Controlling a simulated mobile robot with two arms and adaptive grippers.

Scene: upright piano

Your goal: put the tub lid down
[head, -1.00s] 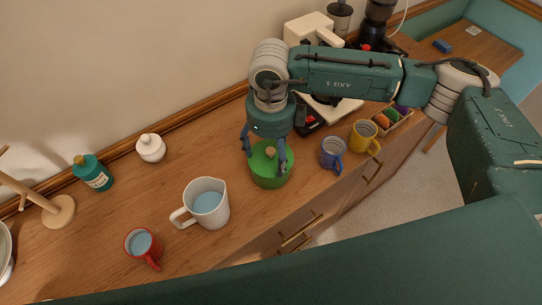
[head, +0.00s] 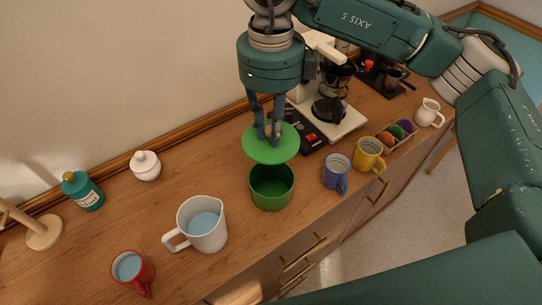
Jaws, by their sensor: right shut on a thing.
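The green tub lid (head: 258,151) is a flat disc with a small knob at its centre. My right gripper (head: 268,133) is shut on the knob and holds the lid in the air, above and slightly behind the tub. The green tub (head: 271,190) stands open on the wooden counter, its inside partly visible. The lid is apart from the tub's rim. My left gripper is not in view.
A white jug of water (head: 204,230) and a red mug (head: 131,270) stand left of the tub on the counter (head: 140,215). A blue mug (head: 336,173) and a yellow mug (head: 368,155) stand right. A coffee maker (head: 335,110) is behind. Free counter lies between the white sugar pot (head: 145,166) and tub.

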